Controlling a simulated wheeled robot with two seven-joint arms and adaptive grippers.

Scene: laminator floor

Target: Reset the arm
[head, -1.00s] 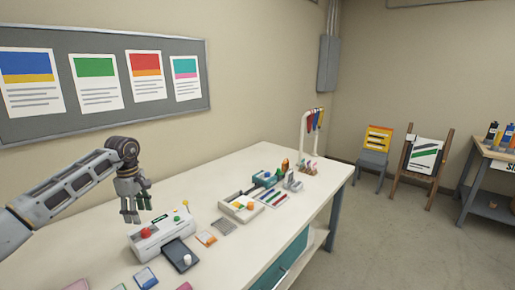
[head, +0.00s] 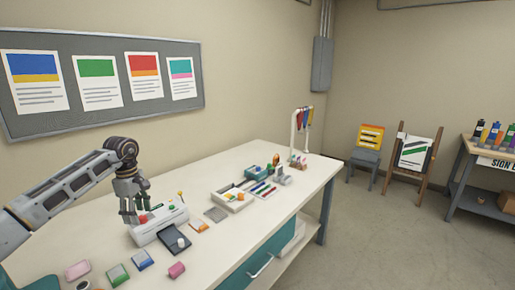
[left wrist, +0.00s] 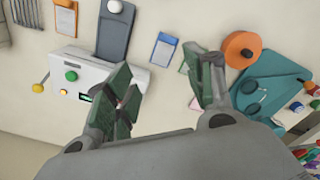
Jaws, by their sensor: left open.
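My left arm comes in from the left in the head view. Its gripper (head: 132,212) hangs downward over the left part of the white laminator (head: 160,224), by its red knob. I cannot tell whether it touches. In the left wrist view the two green-padded fingers (left wrist: 165,92) are spread apart with nothing between them. The laminator (left wrist: 72,82) lies left of the fingers there, with a green button and a yellow-tipped lever. My right gripper is not in view.
A dark pad with a white knob (head: 176,240) sits in front of the laminator. Small colored cards and a pink roll (head: 176,270) lie nearby. A white tray (head: 232,202) stands farther along the table (head: 235,240). An orange disc (left wrist: 242,50) and teal tray (left wrist: 270,88) show in the wrist view.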

